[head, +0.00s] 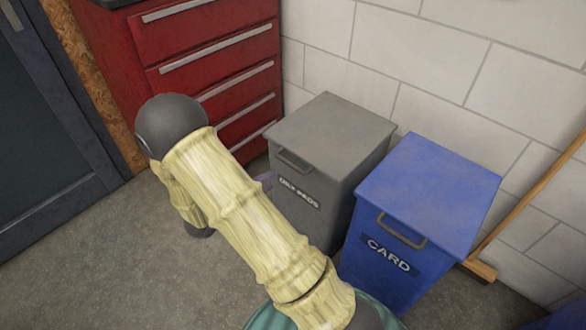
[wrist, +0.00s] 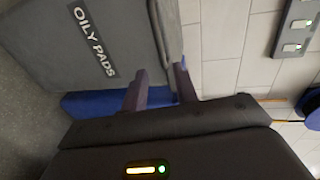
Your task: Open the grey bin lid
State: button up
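The grey bin (head: 345,175) stands against the wall with its flat lid (head: 333,125) down. A handle (head: 293,162) sits at the lid's front edge, above a dark label. In the wrist view the bin front (wrist: 50,35) shows sideways with its "OILY PADS" label. My gripper (wrist: 160,87) is open, its two purple fingers spread with a gap between them. The fingertips are near the lid's edge; I cannot tell whether they touch it. In the head view my arm hides most of the gripper; only a bit of purple shows beside the bin front.
A blue bin (head: 415,200) marked "CARD" stands close on the right of the grey one. A red drawer cabinet (head: 205,50) is behind left. A broom (head: 535,200) leans at the right wall. Wall switches (wrist: 297,25) show in the wrist view. Open floor (head: 85,250) lies at left.

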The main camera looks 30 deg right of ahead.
aim_at(292, 167)
jog(key=b+x, duration=0.2)
jog(key=x, duration=1)
jog(key=shift+b, duration=0.3)
jog(key=shift+a, duration=0.1)
grip_shut()
